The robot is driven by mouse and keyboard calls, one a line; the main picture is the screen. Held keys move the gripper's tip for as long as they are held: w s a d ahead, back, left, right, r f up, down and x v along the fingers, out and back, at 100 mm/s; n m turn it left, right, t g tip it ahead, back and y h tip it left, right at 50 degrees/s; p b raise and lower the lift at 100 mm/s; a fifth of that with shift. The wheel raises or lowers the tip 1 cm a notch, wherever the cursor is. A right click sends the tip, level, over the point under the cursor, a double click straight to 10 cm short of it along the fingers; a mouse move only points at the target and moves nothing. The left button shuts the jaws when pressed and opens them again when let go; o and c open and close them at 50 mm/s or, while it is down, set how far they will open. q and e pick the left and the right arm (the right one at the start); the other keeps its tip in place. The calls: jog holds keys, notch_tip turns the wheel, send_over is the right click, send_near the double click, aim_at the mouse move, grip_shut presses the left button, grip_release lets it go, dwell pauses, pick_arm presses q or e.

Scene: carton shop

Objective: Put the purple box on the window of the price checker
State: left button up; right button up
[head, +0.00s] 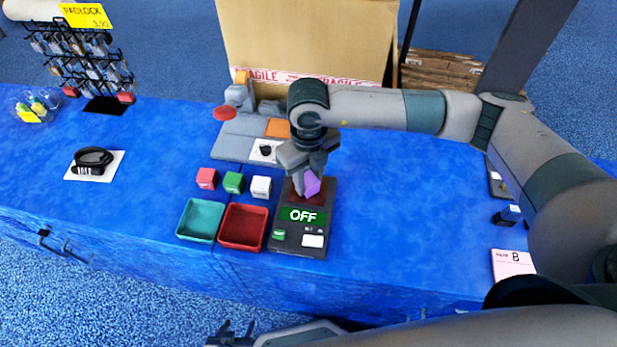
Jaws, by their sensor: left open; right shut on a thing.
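The purple box (311,184) is held between the fingers of my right gripper (308,178), which is shut on it. It is over the dark red window at the far end of the black price checker (284,238). I cannot tell whether the box touches the window, as the gripper and box hide part of it. The price checker's green display reads OFF, with a green button and a white button below it. My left gripper (230,335) is open and empty at the bottom edge of the view, in front of the counter.
Red (206,178), green (233,182) and white (261,187) boxes stand left of the checker. A teal tray (182,229) and a red tray (243,247) lie nearer. A grey machine (233,140) stands behind.

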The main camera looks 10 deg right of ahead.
aim_at(308, 179)
pick_arm(q)
jog(key=shift+a+f, duration=0.1)
jog(key=shift+f, duration=0.05)
pick_arm(e)
jog(key=shift+f, duration=0.1)
jog(key=o, duration=1.1)
jog(key=shift+c, duration=0.2)
pick_arm(q)
jog(key=shift+a, duration=0.1)
jog(key=shift+r, duration=0.2)
pick_arm(e)
jog(key=shift+r, duration=0.35)
pick_arm(q)
jog(key=shift+s+a+f+g+y+b, duration=0.15)
jog(key=shift+s+a+f+g+b, duration=0.25)
jog(key=shift+a+f+g+b, duration=0.15)
jog(key=shift+s+a+f+g+y+b, duration=0.15)
jog(key=shift+s+a+f+g+b, duration=0.25)
jog(key=shift+f+b, duration=0.2)
pick_arm(e)
notch_tip(308, 179, up, 12)
jog(key=shift+f, duration=0.2)
